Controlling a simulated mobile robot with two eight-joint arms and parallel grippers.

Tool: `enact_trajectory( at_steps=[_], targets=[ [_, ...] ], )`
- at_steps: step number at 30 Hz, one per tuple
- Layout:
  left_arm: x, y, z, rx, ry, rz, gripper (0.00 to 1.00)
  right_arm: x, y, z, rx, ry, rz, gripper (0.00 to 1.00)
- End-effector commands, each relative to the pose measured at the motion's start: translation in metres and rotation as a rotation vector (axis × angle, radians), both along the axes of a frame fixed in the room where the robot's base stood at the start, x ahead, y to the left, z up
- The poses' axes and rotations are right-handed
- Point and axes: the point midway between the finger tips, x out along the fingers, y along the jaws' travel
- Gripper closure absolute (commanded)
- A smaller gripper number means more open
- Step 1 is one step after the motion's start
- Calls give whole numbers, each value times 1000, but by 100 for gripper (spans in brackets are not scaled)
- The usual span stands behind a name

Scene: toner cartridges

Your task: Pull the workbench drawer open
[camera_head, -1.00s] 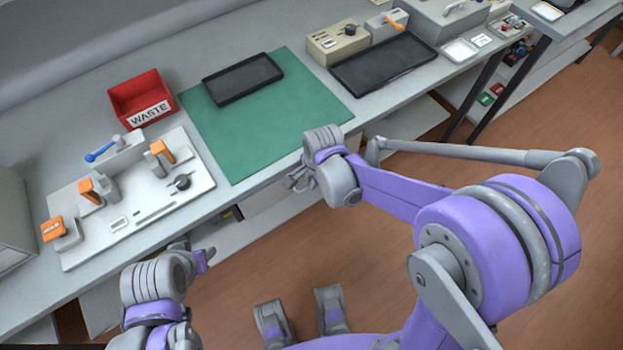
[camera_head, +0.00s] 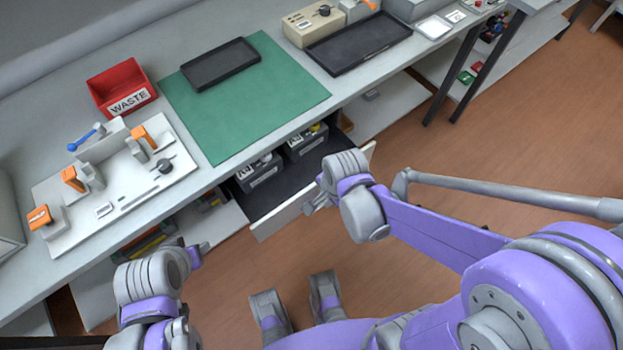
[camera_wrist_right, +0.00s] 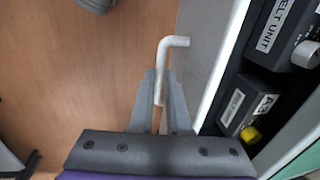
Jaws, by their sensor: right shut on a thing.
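The workbench drawer (camera_head: 272,203) stands out from under the bench below the green mat, with its dark inside showing. Its pale front panel (camera_head: 280,218) is partly hidden by my right arm. My right gripper (camera_head: 314,203) is at the outer side of the panel. In the right wrist view, its fingers (camera_wrist_right: 161,92) are shut on the pale bent handle bar (camera_wrist_right: 172,43). Dark boxes with labels sit in the drawer, one (camera_wrist_right: 282,40) reading "BELT UNIT". My left gripper (camera_head: 198,252) is low at the left, away from the drawer; its jaws are too small to judge.
On the bench lie the green mat (camera_head: 270,110), a black tray (camera_head: 220,64), a red waste bin (camera_head: 121,88) and a white fixture plate (camera_head: 75,235) with orange-handled clamps. A larger black tray (camera_head: 360,42) lies farther right. Open brown floor (camera_head: 470,140) lies in front of the bench.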

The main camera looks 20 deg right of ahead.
Motion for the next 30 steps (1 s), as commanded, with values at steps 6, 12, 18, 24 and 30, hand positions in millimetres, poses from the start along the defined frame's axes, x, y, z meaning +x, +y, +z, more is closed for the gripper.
enact_trajectory(
  at_steps=[6, 12, 18, 24, 30],
  targets=[
    [1, 0, 9, 0, -3, 0, 50, -53, -20, 1, -2, -1, -3, 100],
    [2, 0, 14, 0, -5, 0, 50, -85, -32, 1, -1, -1, -3, 100],
    [2, 0, 17, 0, -6, 0, 50, -104, -38, 1, -2, -1, -1, 100],
    [2, 0, 18, 0, -6, 0, 50, -109, -40, 1, -1, 0, -1, 100],
    [2, 0, 18, 0, -6, 0, 50, -109, -40, 1, -1, 0, 0, 100]
  ],
)
